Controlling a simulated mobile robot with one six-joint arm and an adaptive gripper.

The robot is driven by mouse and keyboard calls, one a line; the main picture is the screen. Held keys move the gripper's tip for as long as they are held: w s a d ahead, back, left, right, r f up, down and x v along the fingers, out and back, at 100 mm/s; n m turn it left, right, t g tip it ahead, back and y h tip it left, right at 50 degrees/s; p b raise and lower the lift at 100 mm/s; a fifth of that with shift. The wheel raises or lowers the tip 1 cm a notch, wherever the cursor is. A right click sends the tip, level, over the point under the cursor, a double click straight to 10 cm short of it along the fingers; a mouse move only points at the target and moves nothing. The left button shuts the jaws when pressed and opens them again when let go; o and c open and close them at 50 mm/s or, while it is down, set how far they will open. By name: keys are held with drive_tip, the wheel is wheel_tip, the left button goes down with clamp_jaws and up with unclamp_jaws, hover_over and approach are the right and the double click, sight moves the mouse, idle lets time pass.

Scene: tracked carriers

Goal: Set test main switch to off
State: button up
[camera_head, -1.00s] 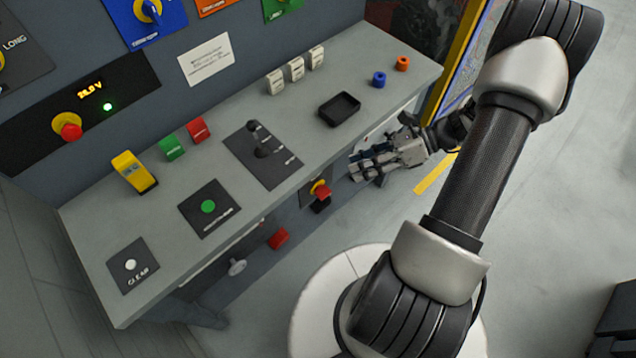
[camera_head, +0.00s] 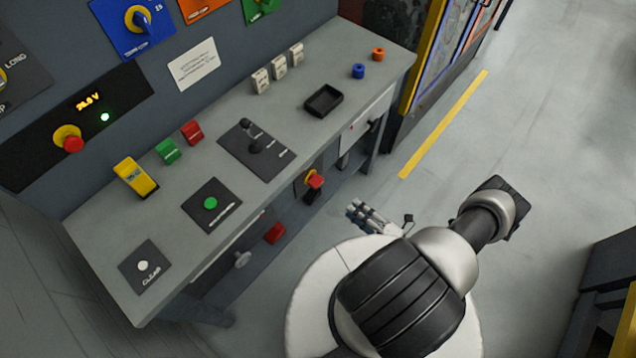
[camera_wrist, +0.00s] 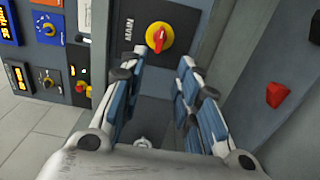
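The main switch (camera_wrist: 157,38) is a red knob on a round yellow plate on a grey panel, beside a sideways MAIN label. It is upper middle in the wrist view, with its red handle roughly upright in the picture. What appears to be the same switch (camera_head: 315,180) shows below the bench's front edge in the head view. My gripper (camera_wrist: 158,70) is open and empty, its blue-padded fingers apart with the switch seen beyond and between their tips. In the head view my gripper (camera_head: 358,212) is low, to the right of and below the switch, apart from it.
A red block-shaped control (camera_head: 275,233) is on the bench front left of the switch; a red control (camera_wrist: 276,95) shows right in the wrist view. The bench top (camera_head: 340,65) overhangs the switch. A yellow-framed cabinet (camera_head: 425,55) stands at the right. Floor (camera_head: 500,130) is clear there.

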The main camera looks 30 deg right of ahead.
sight(318, 182)
drive_tip(key=b+x, duration=0.1)
drive_tip(key=x, duration=1.4)
drive_tip(key=shift+w+a, duration=0.15)
drive_tip(key=shift+w, duration=0.2)
drive_tip(key=shift+c, duration=0.6)
clamp_jaws()
